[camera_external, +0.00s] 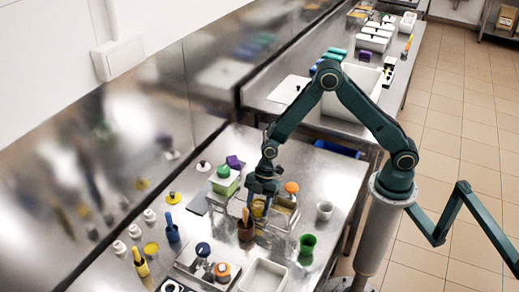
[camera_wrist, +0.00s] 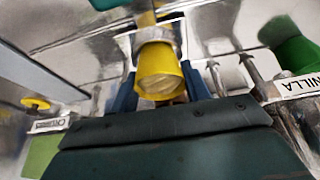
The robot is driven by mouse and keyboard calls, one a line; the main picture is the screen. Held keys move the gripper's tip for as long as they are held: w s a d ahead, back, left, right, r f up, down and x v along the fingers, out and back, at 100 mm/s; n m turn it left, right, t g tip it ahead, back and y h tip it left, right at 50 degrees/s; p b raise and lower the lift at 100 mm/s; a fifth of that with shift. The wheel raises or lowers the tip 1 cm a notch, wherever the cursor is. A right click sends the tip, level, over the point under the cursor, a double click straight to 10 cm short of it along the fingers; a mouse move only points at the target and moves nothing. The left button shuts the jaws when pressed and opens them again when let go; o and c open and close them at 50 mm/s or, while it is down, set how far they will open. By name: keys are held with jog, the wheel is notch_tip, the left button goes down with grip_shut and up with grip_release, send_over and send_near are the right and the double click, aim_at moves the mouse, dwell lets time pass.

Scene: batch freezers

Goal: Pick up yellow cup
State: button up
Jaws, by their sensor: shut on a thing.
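The yellow cup (camera_wrist: 160,75) sits between the blue fingers of my gripper (camera_wrist: 158,92) in the wrist view, and the jaws are shut on it. In the external view my gripper (camera_external: 262,190) points down over the steel table, and the yellow cup (camera_external: 258,208) shows only partly below the fingers. It is beside a metal rack with an orange-topped item. I cannot tell whether the cup touches the table or the rack.
A brown container (camera_external: 245,231) with a handle stands just left of the cup. A green cup (camera_external: 307,244) and a white cup (camera_external: 324,210) stand to the right. A white tub (camera_external: 262,276) is in front.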

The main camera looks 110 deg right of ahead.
jog(key=shift+r, duration=0.1)
notch_tip(320, 180, up, 20)
dwell(0.8)
dwell(0.5)
jog(key=w+d+m, duration=0.2)
jog(key=w+d, duration=0.1)
jog(key=d, duration=0.8)
jog(key=w+d+m+h, duration=0.1)
jog(key=w+d, duration=0.3)
jog(key=d, duration=0.7)
jog(key=shift+w+f+m+t, duration=0.15)
jog(key=shift+f+m+t, duration=0.2)
jog(key=shift+m, duration=0.35)
jog(key=shift+f, duration=0.1)
jog(key=shift+h, duration=0.3)
notch_tip(320, 180, down, 20)
jog(key=shift+r, duration=0.1)
